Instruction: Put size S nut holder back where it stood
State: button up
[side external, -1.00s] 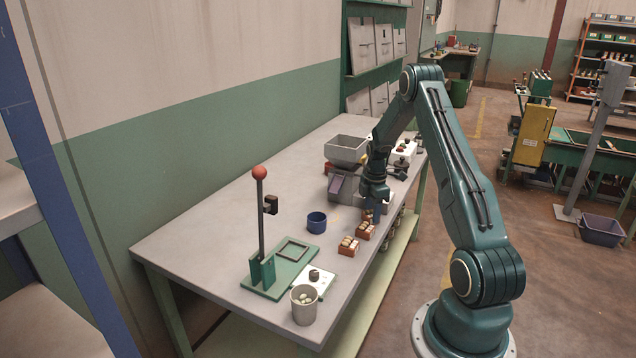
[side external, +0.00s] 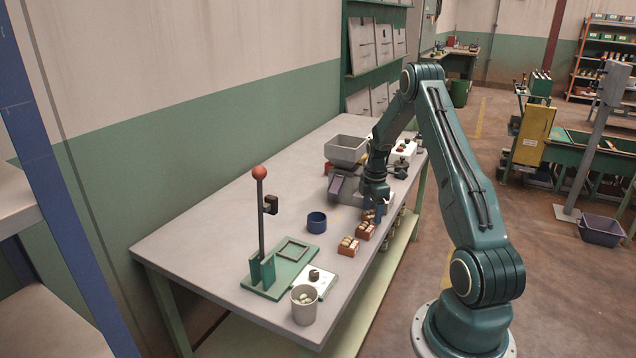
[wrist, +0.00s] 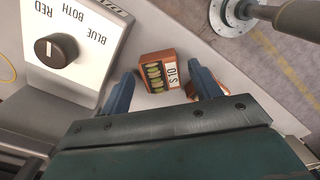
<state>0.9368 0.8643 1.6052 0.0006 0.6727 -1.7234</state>
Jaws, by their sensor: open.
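The size S nut holder (wrist: 157,72) is a small orange block with a white label reading S 10 and a row of yellowish nuts. It stands on the bench near its edge. My gripper (wrist: 162,70) is open, with one blue finger on each side of the holder in the wrist view and visible gaps to it. In the side view, my gripper (side external: 376,208) is low over the bench, and an orange holder (side external: 368,216) shows partly beside its fingers.
Two more orange nut holders (side external: 348,247) (side external: 365,231) stand nearer the side camera. A knob panel (wrist: 90,35) marked RED, BOTH, BLUE is close to my left finger. A grey hopper (side external: 346,148) stands behind my gripper. A blue cup (side external: 316,222) stands on open bench.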

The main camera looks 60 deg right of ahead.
aim_at(370, 214)
notch_tip(370, 214, up, 12)
jog(key=shift+f, duration=0.2)
dwell(0.4)
dwell(0.5)
jog(key=w+a+r+m+t+h, duration=0.1)
jog(key=a+r+m, duration=0.1)
jog(key=a+r, duration=0.8)
jog(key=w+a+r+m+t, duration=0.15)
jog(key=a+r, duration=0.45)
jog(key=a, duration=0.8)
jog(key=s+a+r+m+t, duration=0.1)
jog(key=s+a+m, duration=0.1)
jog(key=s+a, duration=0.5)
jog(key=s+a+r+m+t+y, duration=0.1)
jog(key=s+a+m+t, duration=0.1)
jog(key=s+a, duration=0.6)
jog(key=shift+a+m, duration=0.75)
jog(key=shift+a, duration=0.5)
